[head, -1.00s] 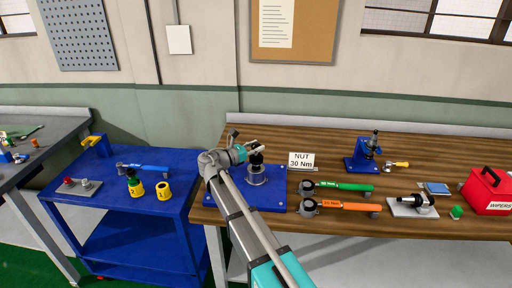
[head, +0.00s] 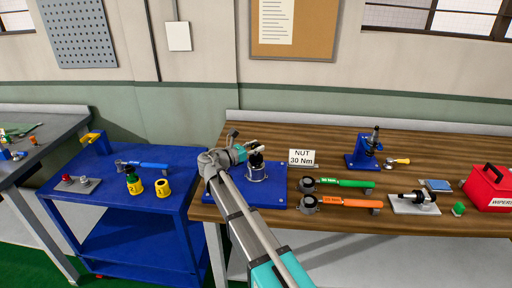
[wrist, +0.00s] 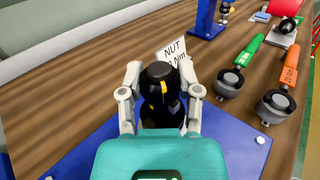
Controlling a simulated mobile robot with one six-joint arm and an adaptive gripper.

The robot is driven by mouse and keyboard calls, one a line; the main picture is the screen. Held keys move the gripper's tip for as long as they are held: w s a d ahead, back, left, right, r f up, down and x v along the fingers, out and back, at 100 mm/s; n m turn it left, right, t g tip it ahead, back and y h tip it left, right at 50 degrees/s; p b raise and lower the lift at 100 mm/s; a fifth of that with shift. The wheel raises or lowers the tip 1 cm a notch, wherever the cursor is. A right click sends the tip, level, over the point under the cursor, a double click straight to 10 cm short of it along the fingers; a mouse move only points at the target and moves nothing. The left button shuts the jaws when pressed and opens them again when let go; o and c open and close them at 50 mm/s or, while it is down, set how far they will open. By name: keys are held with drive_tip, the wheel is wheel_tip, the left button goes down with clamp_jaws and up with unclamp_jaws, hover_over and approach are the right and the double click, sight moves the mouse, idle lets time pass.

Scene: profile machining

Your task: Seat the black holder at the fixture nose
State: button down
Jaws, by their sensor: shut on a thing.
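My gripper (head: 256,152) is shut on the black holder (head: 256,161), above the blue base plate (head: 225,197) on the wooden bench. In the wrist view my gripper (wrist: 160,92) has one finger on each side of the black holder (wrist: 160,72), which looks upright. The silver, round fixture nose (head: 257,176) stands on the plate directly below the holder. The holder's lower end meets or overlaps the nose in the head view. I cannot tell how deep it sits. The wrist view hides the nose behind the holder and gripper.
A "NUT 30 Nm" card (head: 301,157) stands just right of the plate. A blue stand (head: 360,155), a grey block with another holder (head: 413,205) and a red box (head: 490,190) are farther right.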

drive_tip(key=shift+f+b, duration=0.65)
drive_tip(key=shift+f, duration=0.05)
drive_tip(key=shift+c, duration=1.1)
unclamp_jaws()
drive_tip(key=shift+s+a, duration=0.1)
drive_tip(key=shift+a, duration=0.05)
drive_tip(key=v, duration=1.1)
drive_tip(key=shift+s+a, duration=0.25)
drive_tip(key=shift+a, duration=0.05)
drive_tip(key=shift+s, duration=0.1)
